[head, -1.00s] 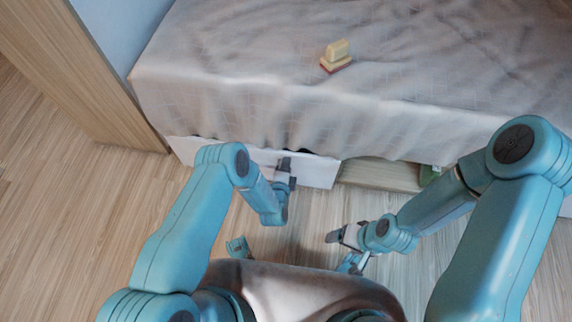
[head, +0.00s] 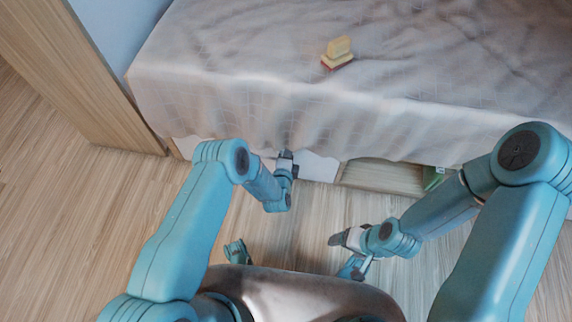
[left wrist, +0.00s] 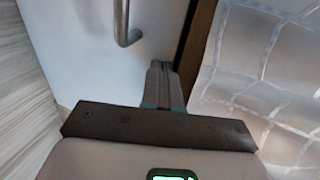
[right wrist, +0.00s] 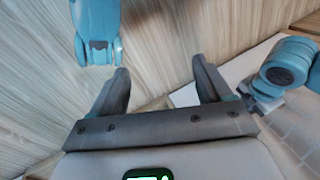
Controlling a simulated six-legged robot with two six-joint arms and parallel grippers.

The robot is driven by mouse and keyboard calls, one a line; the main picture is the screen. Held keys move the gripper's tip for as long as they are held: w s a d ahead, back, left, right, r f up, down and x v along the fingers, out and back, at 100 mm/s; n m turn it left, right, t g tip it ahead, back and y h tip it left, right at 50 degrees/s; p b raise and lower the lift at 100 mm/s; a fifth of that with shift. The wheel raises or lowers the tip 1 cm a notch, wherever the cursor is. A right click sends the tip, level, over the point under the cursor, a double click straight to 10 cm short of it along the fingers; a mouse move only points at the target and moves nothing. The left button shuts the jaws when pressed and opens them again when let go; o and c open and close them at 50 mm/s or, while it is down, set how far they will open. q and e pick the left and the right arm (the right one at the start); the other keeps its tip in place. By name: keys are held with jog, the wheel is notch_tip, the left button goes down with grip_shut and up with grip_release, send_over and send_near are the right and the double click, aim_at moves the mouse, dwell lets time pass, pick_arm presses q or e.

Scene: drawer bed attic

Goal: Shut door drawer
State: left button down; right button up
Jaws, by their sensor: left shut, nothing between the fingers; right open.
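The white drawer front (head: 317,168) is under the bed's left part, mostly tucked beneath the hanging cover. The left wrist view shows a white panel (left wrist: 75,45) with a metal bar handle (left wrist: 124,25). My left gripper (head: 285,156) is shut and empty, its tips against or very near the drawer front; I cannot tell if they touch. Its closed fingers (left wrist: 160,82) are beside the handle, not around it. My right gripper (head: 338,239) is open and empty above the floor, away from the drawer. Its spread fingers show in the right wrist view (right wrist: 161,80).
The bed cover (head: 240,85) hangs over the drawer's top edge. A small yellow and red block (head: 338,53) lies on the bed. An open wooden compartment (head: 383,177) with a green item (head: 433,178) is right of the drawer. A wooden panel (head: 85,75) stands left. The floor is clear.

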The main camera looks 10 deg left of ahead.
pick_arm(q)
jog(key=shift+w+r, duration=0.3)
jog(key=shift+r, duration=0.15)
jog(key=d+f+p+v, duration=0.1)
jog(key=p+v, duration=0.5)
jog(key=v, duration=1.1)
jog(key=w+a+r+n+y, duration=0.1)
jog(key=w+a+r+n, duration=0.2)
jog(key=w+a+r, duration=0.55)
jog(key=s+d+f+n+g+h, duration=0.1)
jog(key=s+d+n+g+h, duration=0.1)
jog(key=s+n+g, duration=0.8)
jog(key=s+d+n+g+h, duration=0.15)
jog(key=s+n+g, duration=0.25)
jog(key=s+n, duration=0.7)
jog(key=s+r+m+p, duration=0.3)
jog(key=r+p, duration=2.3)
jog(key=p, duration=0.1)
jog(key=shift+a+r+m+h, duration=0.15)
jog(key=shift+r+m+h, duration=0.15)
jog(key=shift+r+h, duration=0.15)
pick_arm(e)
notch_tip(320, 180, up, 32)
jog(key=s+a, duration=0.1)
jog(key=shift+r+n+g, duration=0.2)
jog(key=shift+n+g, duration=0.1)
